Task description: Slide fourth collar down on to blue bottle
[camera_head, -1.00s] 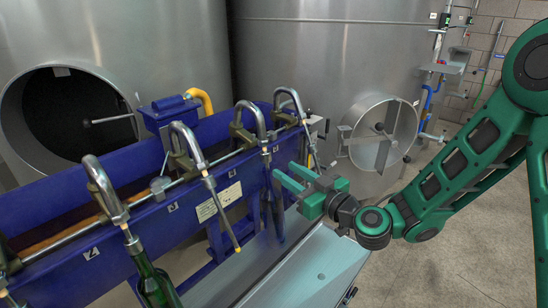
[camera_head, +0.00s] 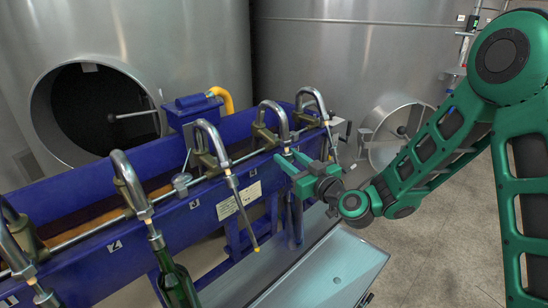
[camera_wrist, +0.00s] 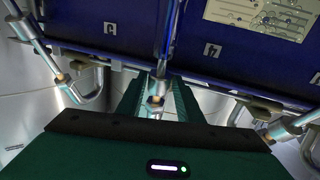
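The fourth filling spout (camera_head: 271,112) is a bent metal pipe on the blue filler. Its straight lower end comes down at my gripper (camera_head: 295,160). In the wrist view my gripper's two green fingers (camera_wrist: 156,95) stand on either side of this spout, apart, with the metal collar (camera_wrist: 156,88) and its brass-coloured tip between them. I see no clear contact. The dark blue bottle (camera_head: 293,222) stands upright below my gripper in the head view. Its neck is largely hidden by the gripper, and the bottle is not clear in the wrist view.
Neighbouring spouts stand close on both sides: the third (camera_head: 207,145) to the left, the fifth (camera_head: 312,98) to the right. A green bottle (camera_head: 177,287) stands under the second visible spout. A pale tray (camera_head: 335,270) lies in front. Steel tanks (camera_head: 350,60) stand behind.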

